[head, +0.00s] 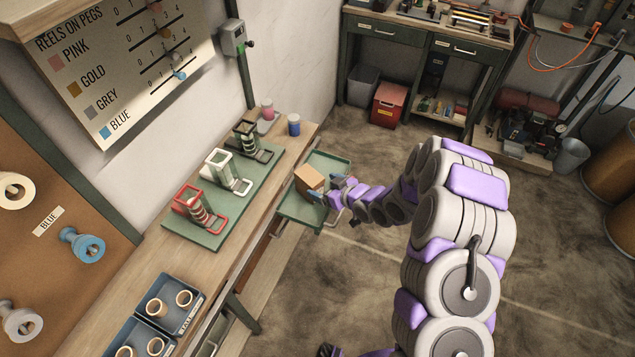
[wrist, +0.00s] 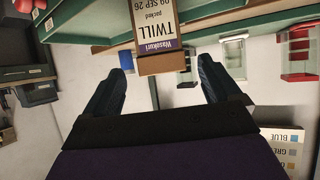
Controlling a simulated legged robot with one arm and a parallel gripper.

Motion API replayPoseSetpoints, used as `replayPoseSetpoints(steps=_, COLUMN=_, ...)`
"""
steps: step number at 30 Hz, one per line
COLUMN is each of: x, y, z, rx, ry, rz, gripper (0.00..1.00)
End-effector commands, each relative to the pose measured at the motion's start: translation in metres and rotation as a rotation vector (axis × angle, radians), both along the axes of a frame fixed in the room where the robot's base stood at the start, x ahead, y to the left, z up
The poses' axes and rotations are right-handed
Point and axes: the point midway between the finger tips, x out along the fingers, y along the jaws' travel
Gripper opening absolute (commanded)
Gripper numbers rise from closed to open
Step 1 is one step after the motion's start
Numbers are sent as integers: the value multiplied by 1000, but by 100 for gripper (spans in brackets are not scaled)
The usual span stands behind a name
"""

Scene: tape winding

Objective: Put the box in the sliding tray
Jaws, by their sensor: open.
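A brown cardboard box (head: 309,178) shows at the left part of the green sliding tray (head: 328,163), which is out from the bench. The box appears to rest in the tray; its underside is hidden. My gripper (head: 329,194) is at the box's right side, over the tray. In the wrist view, the box (wrist: 165,62) has a label reading TWILL and shows between the fingertips of my gripper (wrist: 165,68). I cannot tell how far the tips reach along the box.
A green board (head: 222,232) with red, white and dark holders lies on the bench beside the tray. A blue spool (head: 294,125) and a pink spool stand behind it. Blue bins (head: 170,302) with rings are at the near end. The floor (head: 370,285) right of the tray is open.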

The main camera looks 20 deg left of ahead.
Motion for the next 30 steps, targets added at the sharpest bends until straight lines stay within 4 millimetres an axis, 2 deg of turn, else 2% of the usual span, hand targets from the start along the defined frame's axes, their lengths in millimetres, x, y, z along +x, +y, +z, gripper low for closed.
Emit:
replayPoseSetpoints(steps=3, x=-8, y=-20, z=15, rx=-1, ry=-2, rz=-3, gripper=90)
replayPoseSetpoints(steps=12, x=-26, y=-50, z=33, rx=-5, ry=-1, rz=-2, gripper=90)
replayPoseSetpoints(steps=26, x=-31, y=-60, z=39, rx=-8, ry=-1, rz=-2, gripper=90)
replayPoseSetpoints(steps=30, x=-23, y=-74, z=47, rx=-67, ry=2, rz=-35, gripper=90)
